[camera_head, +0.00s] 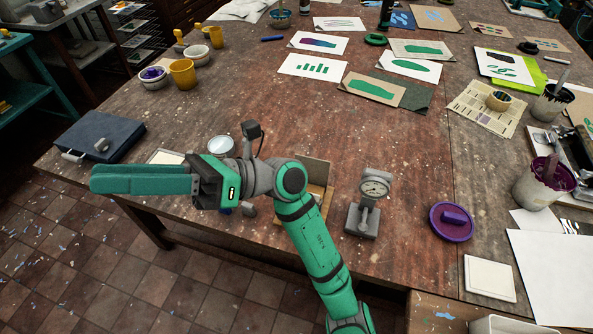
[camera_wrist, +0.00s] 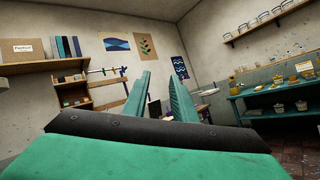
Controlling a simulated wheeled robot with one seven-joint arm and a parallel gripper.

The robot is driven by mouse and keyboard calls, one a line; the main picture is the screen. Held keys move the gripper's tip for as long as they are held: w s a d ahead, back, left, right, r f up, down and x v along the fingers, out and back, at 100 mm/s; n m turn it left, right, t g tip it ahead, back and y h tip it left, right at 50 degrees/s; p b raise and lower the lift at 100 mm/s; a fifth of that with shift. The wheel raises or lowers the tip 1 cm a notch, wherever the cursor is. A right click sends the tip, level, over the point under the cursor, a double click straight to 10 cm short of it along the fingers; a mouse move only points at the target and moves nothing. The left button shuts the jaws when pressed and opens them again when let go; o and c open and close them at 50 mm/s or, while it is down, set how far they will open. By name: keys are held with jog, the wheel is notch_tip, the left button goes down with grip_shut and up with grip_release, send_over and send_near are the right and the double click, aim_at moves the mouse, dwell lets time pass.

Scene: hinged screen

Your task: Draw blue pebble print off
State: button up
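A dark sheet with blue pebble-like shapes (camera_head: 401,19) lies flat at the far edge of the table, at the top of the head view. My gripper (camera_head: 93,181) is at the left of the head view, over the table's front left edge, pointing left and far from both sheets. In the wrist view my gripper (camera_wrist: 160,80) has its two green fingers apart with nothing between them.
Green prints (camera_head: 318,66) lie mid-table. A dial gauge (camera_head: 374,187), a purple lid (camera_head: 451,221) and a blue case (camera_head: 99,136) stand near the front. Ink tubs (camera_head: 543,184) and dark equipment (camera_head: 577,150), cut off by the frame, are at right.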

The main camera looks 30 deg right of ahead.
jog(key=w+d+f+t+h, duration=0.2)
jog(key=w+d+f+h, duration=0.2)
jog(key=d+f+h, duration=0.75)
jog(key=s+d+f+h, duration=0.1)
jog(key=d+f+h, duration=0.1)
jog(key=d, duration=0.4)
jog(key=s+d+f+m+g+h, duration=0.1)
jog(key=s+d+f+h, duration=0.1)
jog(key=d, duration=0.5)
jog(key=s+d+f+m+h, duration=0.1)
jog(key=s+d+f+h, duration=0.1)
jog(key=d+h, duration=0.3)
jog(key=shift+d+f, duration=0.35)
jog(key=shift+d, duration=0.2)
jog(key=shift+d+f, duration=0.3)
jog(key=shift+d, duration=0.2)
jog(key=x, duration=0.7)
jog(key=shift+a+f, duration=0.15)
jog(key=shift+f, duration=0.25)
jog(key=shift+c, duration=1.3)
grip_shut()
jog(key=o, duration=0.5)
grip_release()
jog(key=shift+r, duration=0.1)
